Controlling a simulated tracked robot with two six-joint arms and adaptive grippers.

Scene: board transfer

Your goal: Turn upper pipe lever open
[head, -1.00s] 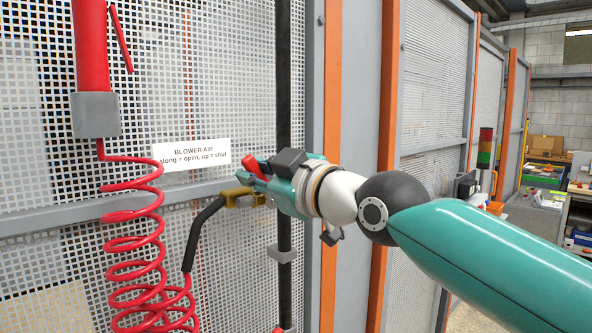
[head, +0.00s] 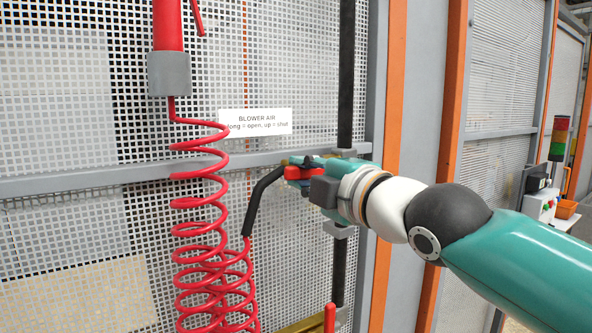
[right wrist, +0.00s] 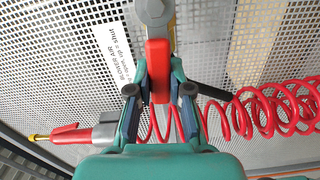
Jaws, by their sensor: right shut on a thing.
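The upper red lever (head: 297,173) sits at the brass valve on the short branch by the dark upright pipe (head: 347,75). It lies about level in the head view. My right gripper (head: 302,170) is shut on this lever. In the right wrist view the lever (right wrist: 158,72) is between the two fingers of the gripper (right wrist: 159,92), with its grey pivot (right wrist: 154,10) beyond the fingertips. There the lever runs roughly in line with the brass body. The gripper partly hides the valve in the head view. My left gripper is not in view.
A white sign (head: 254,121) reads "BLOWER AIR", along = open, up = shut. A black hose end (head: 257,195) and a coiled red hose (head: 200,230) hang left of the valve. A second red lever (head: 330,318) stands upright below. A mesh fence (head: 90,90) is behind.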

